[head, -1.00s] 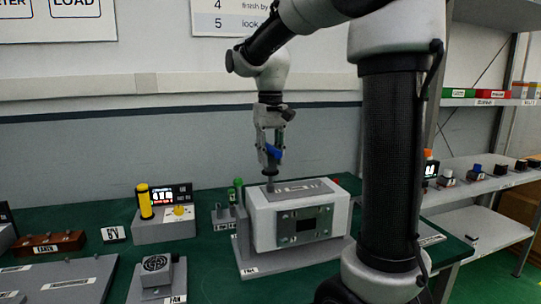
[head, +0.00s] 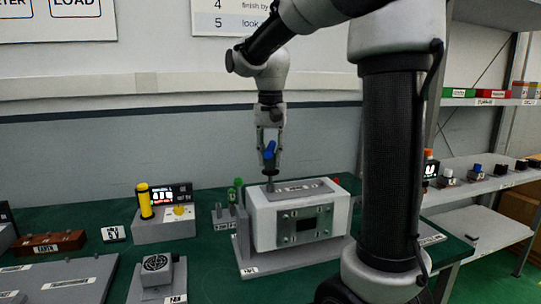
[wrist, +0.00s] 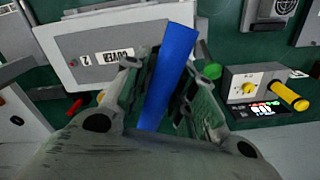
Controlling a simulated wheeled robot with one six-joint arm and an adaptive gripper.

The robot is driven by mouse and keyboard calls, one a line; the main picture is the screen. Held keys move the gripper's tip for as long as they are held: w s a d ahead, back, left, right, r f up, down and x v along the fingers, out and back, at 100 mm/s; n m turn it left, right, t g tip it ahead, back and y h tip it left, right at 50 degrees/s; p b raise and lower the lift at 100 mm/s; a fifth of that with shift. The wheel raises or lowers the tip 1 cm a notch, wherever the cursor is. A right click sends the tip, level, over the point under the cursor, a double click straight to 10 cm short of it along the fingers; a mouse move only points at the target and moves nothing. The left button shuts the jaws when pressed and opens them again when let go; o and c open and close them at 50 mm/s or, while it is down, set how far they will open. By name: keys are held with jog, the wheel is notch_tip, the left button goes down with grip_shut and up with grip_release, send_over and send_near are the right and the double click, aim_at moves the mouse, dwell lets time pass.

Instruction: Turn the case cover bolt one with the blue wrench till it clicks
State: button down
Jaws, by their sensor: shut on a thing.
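My gripper (head: 269,150) points straight down above the left end of the white microwave case (head: 300,212). It is shut on the blue wrench (head: 269,151), whose blue handle stands between the fingers. The blue wrench also fills the middle of the wrist view (wrist: 168,75). The wrench's dark lower end (head: 270,172) meets the left part of the case's grey top cover (head: 305,188). The case cover bolt is hidden under the wrench's end. In the wrist view the cover (wrist: 125,52) bears a label and a "2" near its left side.
A grey meter box with a yellow cylinder (head: 145,200) and a lit display stands left of the case. A green-topped tool (head: 238,183) stands in a holder close beside the case. A fan block (head: 157,268) sits at front left. Shelves (head: 480,180) stand at right.

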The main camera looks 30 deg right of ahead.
jog(key=m, duration=0.4)
jog(key=n, duration=0.4)
dwell(0.4)
jog(key=n, duration=0.4)
jog(key=shift+n, duration=0.4)
jog(key=n, duration=0.4)
jog(key=shift+n, duration=0.3)
